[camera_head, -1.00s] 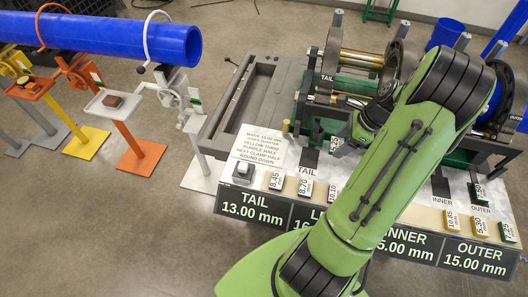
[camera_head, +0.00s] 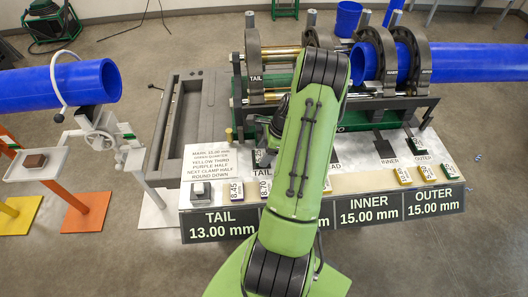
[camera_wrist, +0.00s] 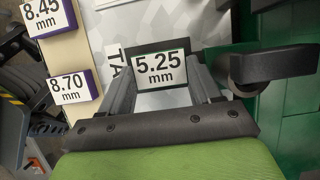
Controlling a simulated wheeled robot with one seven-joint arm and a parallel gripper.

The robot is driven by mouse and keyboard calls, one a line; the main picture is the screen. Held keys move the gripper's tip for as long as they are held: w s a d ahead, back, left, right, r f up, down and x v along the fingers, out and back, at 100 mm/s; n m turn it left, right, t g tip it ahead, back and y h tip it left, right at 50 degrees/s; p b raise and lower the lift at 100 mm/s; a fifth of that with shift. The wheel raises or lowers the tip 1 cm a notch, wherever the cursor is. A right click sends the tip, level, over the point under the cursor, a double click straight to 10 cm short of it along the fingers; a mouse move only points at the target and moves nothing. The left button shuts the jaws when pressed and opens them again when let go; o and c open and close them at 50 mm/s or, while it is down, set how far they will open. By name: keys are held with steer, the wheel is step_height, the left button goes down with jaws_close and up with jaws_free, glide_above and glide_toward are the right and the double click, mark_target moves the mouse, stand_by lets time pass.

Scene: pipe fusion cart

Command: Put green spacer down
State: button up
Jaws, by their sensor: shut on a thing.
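The spacer held by my gripper (camera_wrist: 160,88) carries a white label reading 5.25 mm (camera_wrist: 160,66). In the wrist view it sits between the two grey fingers, label up, with a dark square edge behind it; its green sides are hardly visible. It lies beside the TAIL lettering (camera_wrist: 114,66), at the dark TAIL pad; whether it touches the pad I cannot tell. In the head view a bit of the spacer (camera_head: 258,157) shows left of my green arm, which hides most of the gripper.
Purple spacers marked 8.45 (camera_head: 237,192) and 8.70 (camera_wrist: 72,86) lie on the table near the TAIL sign (camera_head: 222,223). The clamp machine (camera_head: 215,95) stands behind. Yellow spacers (camera_head: 403,176) lie right. A blue pipe (camera_head: 60,83) rests on stands at left.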

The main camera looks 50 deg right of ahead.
steer(key=o, duration=0.8)
steer(key=shift+f, duration=0.1)
steer(key=shift+c, duration=0.2)
steer(key=p+v, duration=0.2)
steer(key=v, duration=1)
steer(key=w+a+r+n+g+h, duration=0.1)
steer(key=w+a+r+n, duration=0.45)
steer(key=a+r, duration=0.25)
steer(key=a+r+n+h, duration=0.2)
steer(key=a+r+n, duration=0.5)
steer(key=a, duration=0.4)
steer(key=s+a+r+n+t, duration=0.3)
steer(key=s+a+n, duration=0.7)
steer(key=a+n, duration=0.4)
steer(key=shift+s+a+n, duration=0.35)
steer(key=shift+s+n, duration=0.05)
steer(key=shift+n, duration=0.25)
steer(key=shift+r, duration=0.2)
